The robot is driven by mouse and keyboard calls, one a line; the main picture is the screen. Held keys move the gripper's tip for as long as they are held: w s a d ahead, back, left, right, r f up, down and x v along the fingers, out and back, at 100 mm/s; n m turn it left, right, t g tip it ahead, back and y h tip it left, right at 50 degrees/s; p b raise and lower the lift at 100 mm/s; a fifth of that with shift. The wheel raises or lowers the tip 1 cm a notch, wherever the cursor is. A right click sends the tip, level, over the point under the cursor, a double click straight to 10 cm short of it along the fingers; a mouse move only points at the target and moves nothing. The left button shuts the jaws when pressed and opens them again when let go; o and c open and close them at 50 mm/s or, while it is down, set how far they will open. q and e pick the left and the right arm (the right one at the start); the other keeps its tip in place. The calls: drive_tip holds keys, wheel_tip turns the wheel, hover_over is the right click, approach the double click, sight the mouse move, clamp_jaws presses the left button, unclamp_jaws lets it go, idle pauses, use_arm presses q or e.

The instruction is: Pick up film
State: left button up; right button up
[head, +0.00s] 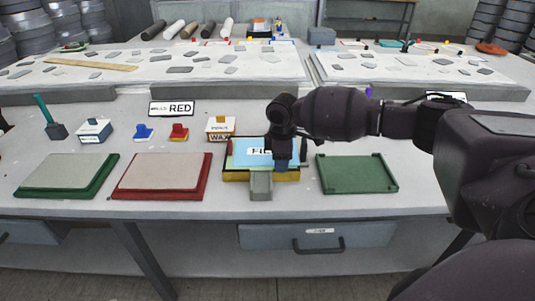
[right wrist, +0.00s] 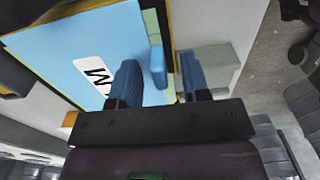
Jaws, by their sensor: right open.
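The film (head: 243,146) is a light blue sheet with a white label, lying in a yellow-sided tray (head: 235,177) at the front middle of the table. In the right wrist view the film (right wrist: 75,45) fills the upper left, with part of its label and a raised blue tab (right wrist: 157,63) at its edge. My right gripper (head: 283,166) is over the film's right part, pointing down, and hides some of it. Its fingers (right wrist: 158,82) are apart, with the tab between or just beyond them; contact cannot be told. My left gripper is not in view.
A grey block (head: 261,187) stands at the tray's front. A red board (head: 160,196) and green board (head: 62,190) lie left, an empty green tray (head: 357,175) right. A box labelled WAX (head: 220,128) and a RED sign (head: 172,108) stand behind.

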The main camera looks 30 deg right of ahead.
clamp_jaws()
drive_tip(key=shift+r, duration=0.1)
